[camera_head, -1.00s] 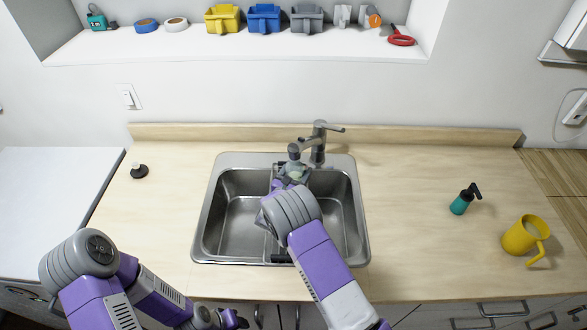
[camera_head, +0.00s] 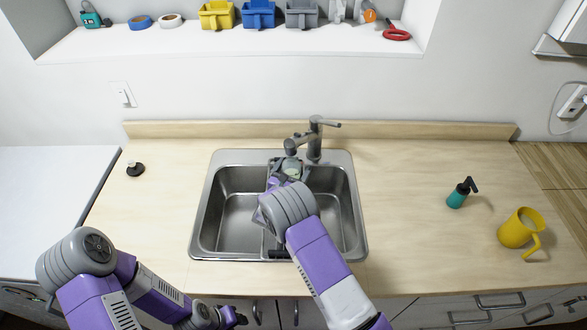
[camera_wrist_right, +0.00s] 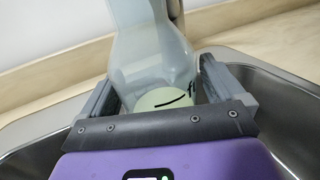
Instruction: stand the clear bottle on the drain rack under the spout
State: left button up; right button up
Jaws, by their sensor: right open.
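The clear bottle (camera_wrist_right: 150,40) stands between the fingers of my right gripper (camera_wrist_right: 162,88) in the right wrist view. The fingers are open, one on each side of it; a pale green disc with a dark mark shows through its lower part. In the head view, the bottle (camera_head: 291,170) is a small pale patch at my right gripper (camera_head: 290,166), just below the faucet spout (camera_head: 291,145). The drain rack cannot be made out; my right arm covers the middle of the sink. My left gripper (camera_head: 236,318) is low at the counter's front edge, its fingers unclear.
The steel double sink (camera_head: 201,235) lies around my right arm. A grey faucet (camera_head: 315,140) rises behind it. A black stopper (camera_head: 136,169) sits at left. Both counter sides have free room.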

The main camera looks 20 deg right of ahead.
jog(key=shift+a+r, duration=0.1)
jog(key=shift+r, duration=0.15)
jog(key=v, duration=1.1)
jog(key=shift+s+a, duration=0.15)
jog(key=shift+s, duration=0.3)
